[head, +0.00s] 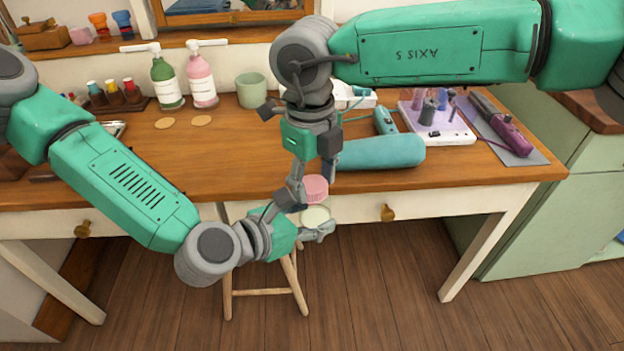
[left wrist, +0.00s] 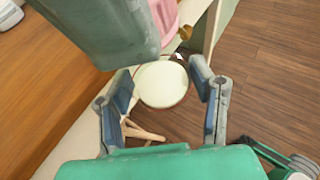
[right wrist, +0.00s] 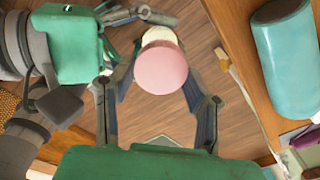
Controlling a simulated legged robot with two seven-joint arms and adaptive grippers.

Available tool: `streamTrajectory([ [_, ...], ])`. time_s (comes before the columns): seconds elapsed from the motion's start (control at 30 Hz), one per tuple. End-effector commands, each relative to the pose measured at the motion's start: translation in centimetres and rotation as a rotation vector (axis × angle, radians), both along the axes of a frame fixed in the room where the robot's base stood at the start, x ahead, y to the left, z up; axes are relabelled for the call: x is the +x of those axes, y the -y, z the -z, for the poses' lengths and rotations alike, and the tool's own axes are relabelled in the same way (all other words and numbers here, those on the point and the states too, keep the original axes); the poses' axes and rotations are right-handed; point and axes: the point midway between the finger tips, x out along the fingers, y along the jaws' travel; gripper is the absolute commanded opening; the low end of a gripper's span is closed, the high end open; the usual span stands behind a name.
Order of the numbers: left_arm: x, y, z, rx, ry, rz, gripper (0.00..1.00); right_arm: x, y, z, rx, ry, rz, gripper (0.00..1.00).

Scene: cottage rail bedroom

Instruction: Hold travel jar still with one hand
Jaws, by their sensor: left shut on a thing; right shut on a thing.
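The travel jar shows as a cream round part (head: 316,215) and a pink round lid (head: 315,186), in front of the table's front edge. My left gripper (head: 312,224) is shut around the cream part, which also sits between its fingers in the left wrist view (left wrist: 162,84). My right gripper (head: 311,190) comes from above and is shut on the pink lid, seen face-on in the right wrist view (right wrist: 161,68). The cream part shows just behind the lid there (right wrist: 158,33). I cannot tell whether lid and jar touch.
A stool (head: 265,291) stands below the grippers. Floor in front is clear.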

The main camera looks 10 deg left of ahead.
Motion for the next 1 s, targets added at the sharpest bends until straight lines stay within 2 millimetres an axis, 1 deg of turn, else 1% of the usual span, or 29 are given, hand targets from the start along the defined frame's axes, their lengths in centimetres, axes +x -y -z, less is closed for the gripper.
streamTrajectory([
  [0.03, -0.54, 0.6, -0.21, -0.003, 0.001, 0.023, 0.0, 0.24, -0.2, -0.07, 0.009, 0.003, -0.106, 0.07],
  [0.8, -0.4, 0.47, -0.26, -0.004, 0.003, 0.017, 0.0, 0.62, -0.13, -0.07, -0.011, -0.065, -1.857, 0.07],
  [1.0, -0.36, 0.42, -0.26, -0.004, 0.003, 0.016, 0.0, 0.71, -0.2, -0.07, -0.016, -0.083, -2.273, 0.07],
])
